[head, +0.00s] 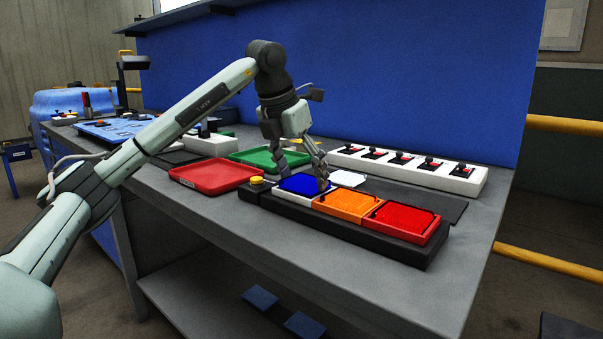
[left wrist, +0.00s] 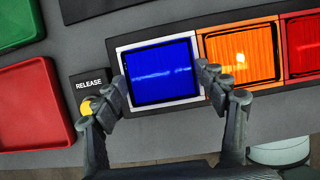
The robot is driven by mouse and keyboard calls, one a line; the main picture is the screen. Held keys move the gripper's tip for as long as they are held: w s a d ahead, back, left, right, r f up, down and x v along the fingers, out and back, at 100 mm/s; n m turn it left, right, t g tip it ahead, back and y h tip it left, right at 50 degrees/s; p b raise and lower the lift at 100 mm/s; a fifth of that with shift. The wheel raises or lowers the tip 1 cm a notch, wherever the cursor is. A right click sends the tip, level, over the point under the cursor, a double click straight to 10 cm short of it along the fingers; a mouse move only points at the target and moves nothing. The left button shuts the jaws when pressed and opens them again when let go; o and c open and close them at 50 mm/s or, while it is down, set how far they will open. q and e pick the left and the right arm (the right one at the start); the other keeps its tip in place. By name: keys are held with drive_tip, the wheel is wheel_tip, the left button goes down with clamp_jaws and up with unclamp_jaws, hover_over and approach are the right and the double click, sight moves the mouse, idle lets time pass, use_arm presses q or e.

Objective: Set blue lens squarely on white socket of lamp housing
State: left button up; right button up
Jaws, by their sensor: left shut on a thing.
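The blue lens (head: 304,184) is a square ribbed tile, also seen in the left wrist view (left wrist: 161,72). My left gripper (head: 303,176) points down and is shut on the lens, one finger at each side edge. The lens is at the white socket (head: 297,196), the left one of the dark lamp housing (head: 340,230). In the left wrist view the white rim (left wrist: 122,64) shows around the lens, nearly parallel to its edges. I cannot tell whether the lens rests fully down. My right gripper is not in view.
The orange lens (head: 346,206) and red lens (head: 402,219) sit beside it on the housing. A yellow button (head: 257,180) by a RELEASE label (left wrist: 89,84) is left of the socket. Red tray (head: 215,175), green tray (head: 262,156) and a white switch strip (head: 410,170) stand around.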

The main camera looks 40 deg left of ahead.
use_arm(q)
drive_tip(key=shift+f, duration=0.35)
idle(0.3)
drive_tip(key=o, duration=1.2)
drive_tip(key=shift+o, duration=0.2)
drive_tip(key=v, duration=1.2)
drive_tip(key=shift+w, duration=0.1)
